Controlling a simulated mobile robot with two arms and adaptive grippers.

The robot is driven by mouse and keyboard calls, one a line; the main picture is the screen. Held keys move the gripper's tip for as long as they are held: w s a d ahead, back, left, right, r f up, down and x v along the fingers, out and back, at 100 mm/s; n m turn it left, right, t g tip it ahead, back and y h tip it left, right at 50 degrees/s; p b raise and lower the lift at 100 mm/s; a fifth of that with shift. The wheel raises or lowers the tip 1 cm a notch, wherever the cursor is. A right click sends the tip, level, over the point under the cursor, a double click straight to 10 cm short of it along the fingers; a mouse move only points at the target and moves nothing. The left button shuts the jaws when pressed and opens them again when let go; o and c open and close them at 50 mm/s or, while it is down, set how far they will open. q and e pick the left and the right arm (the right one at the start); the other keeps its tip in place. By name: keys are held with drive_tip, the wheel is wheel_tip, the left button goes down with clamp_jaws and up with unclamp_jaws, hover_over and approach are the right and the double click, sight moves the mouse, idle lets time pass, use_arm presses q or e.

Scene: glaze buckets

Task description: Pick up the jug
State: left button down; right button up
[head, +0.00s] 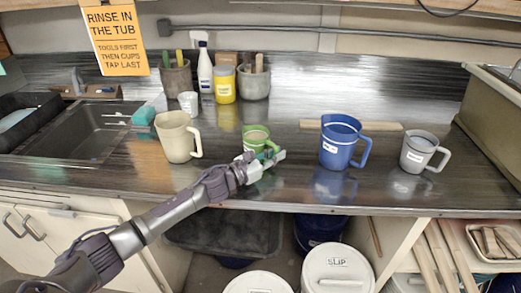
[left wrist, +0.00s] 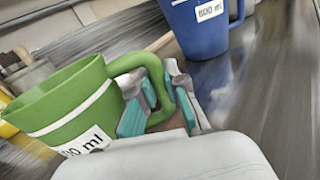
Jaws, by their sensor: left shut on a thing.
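Several jugs stand on the dark counter (head: 300,190). The green jug (head: 255,136) has a white stripe and a label, and it fills the left of the left wrist view (left wrist: 65,105). My left gripper (head: 268,160) is shut on the green jug's handle (left wrist: 125,62), with its teal pads on either side of it. I cannot tell if the jug touches the counter. A cream jug (head: 176,138) is to its left. A blue jug (head: 341,142) and a grey jug (head: 420,152) are to its right. My right gripper is not in view.
A sink (head: 80,130) is at the left. Behind the jugs stand a spray bottle (head: 204,65), a yellow container (head: 223,85) and tool pots (head: 254,80). A wooden strip (head: 385,126) lies behind the blue jug. Lidded buckets (head: 338,268) are below.

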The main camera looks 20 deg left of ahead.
sight(276, 146)
use_arm(q)
drive_tip(key=shift+r, duration=0.2)
drive_tip(key=shift+w+r, duration=0.1)
drive_tip(key=shift+r, duration=0.25)
drive_tip(key=shift+d+r, duration=0.1)
drive_tip(key=shift+r, duration=1.6)
drive_tip(key=s+d+r+p, duration=0.2)
drive_tip(key=s+d+r, duration=0.2)
drive_tip(key=d, duration=0.6)
drive_tip(key=shift+d+r, duration=0.35)
drive_tip(key=shift+r, duration=0.95)
drive_tip(key=shift+d, duration=0.1)
